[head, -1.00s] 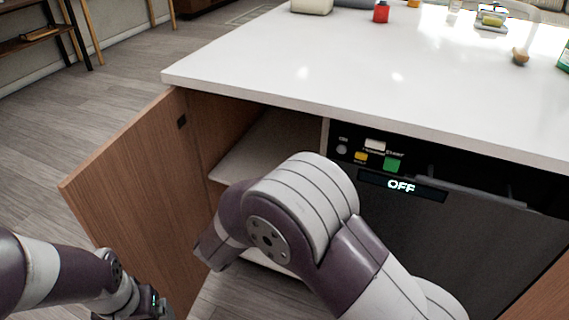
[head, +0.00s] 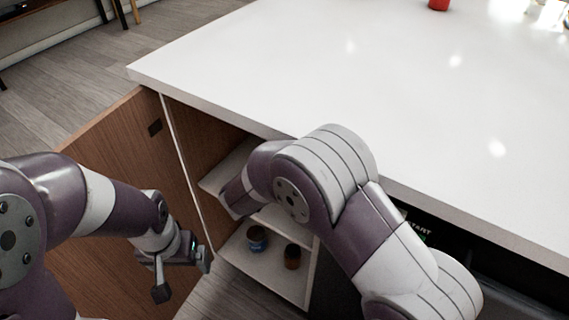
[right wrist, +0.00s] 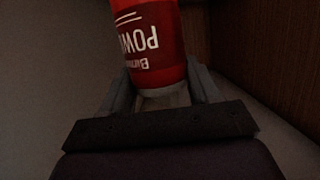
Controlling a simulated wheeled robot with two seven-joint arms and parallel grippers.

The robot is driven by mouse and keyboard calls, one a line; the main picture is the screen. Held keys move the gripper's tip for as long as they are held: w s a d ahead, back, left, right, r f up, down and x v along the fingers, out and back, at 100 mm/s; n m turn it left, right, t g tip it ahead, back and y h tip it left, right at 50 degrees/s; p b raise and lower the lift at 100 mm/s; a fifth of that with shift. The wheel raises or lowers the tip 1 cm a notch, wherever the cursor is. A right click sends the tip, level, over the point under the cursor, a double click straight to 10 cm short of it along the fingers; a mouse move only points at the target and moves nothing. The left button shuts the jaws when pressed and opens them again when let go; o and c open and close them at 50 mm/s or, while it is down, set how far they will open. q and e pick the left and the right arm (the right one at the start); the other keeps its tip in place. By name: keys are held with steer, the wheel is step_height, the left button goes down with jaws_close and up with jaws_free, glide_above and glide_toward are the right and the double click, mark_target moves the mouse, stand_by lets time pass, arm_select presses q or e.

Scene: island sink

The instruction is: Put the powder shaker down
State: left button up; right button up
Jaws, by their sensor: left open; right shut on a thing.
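The powder shaker (right wrist: 152,40) is a red container with white lettering in the right wrist view. The lettering reads upside down there. My right gripper (right wrist: 165,95) is shut on its lower end as seen in that view. In the head view the right gripper and the shaker are hidden behind my right arm, which reaches into the open cabinet. The cabinet's upper shelf (head: 222,174) shows beside that arm. My left gripper (head: 183,275) is open and empty in front of the open cabinet door.
The lower shelf (head: 270,272) holds a dark blue-labelled jar (head: 257,239) and a brown jar (head: 292,257). The wooden door (head: 105,150) stands open at left. The white countertop (head: 330,70) is mostly clear, with a red object (head: 438,4) at its back.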

steer(key=w+a+f+b, duration=0.1)
steer(key=a+f, duration=0.1)
steer(key=f, duration=0.1)
steer(key=w+a+f+b, duration=0.1)
steer(key=w+f+b, duration=0.1)
steer(key=f, duration=0.1)
steer(key=w+a+f+b, duration=0.1)
steer(key=w+a+f, duration=0.1)
steer(key=f, duration=0.1)
steer(key=shift+a+b, duration=0.3)
steer(key=shift+b, duration=0.1)
arm_select(q)
step_height(320, 180, down, 6)
steer(key=shift+r, duration=0.1)
arm_select(e)
steer(key=shift+r, duration=0.15)
steer(key=o, duration=1.2)
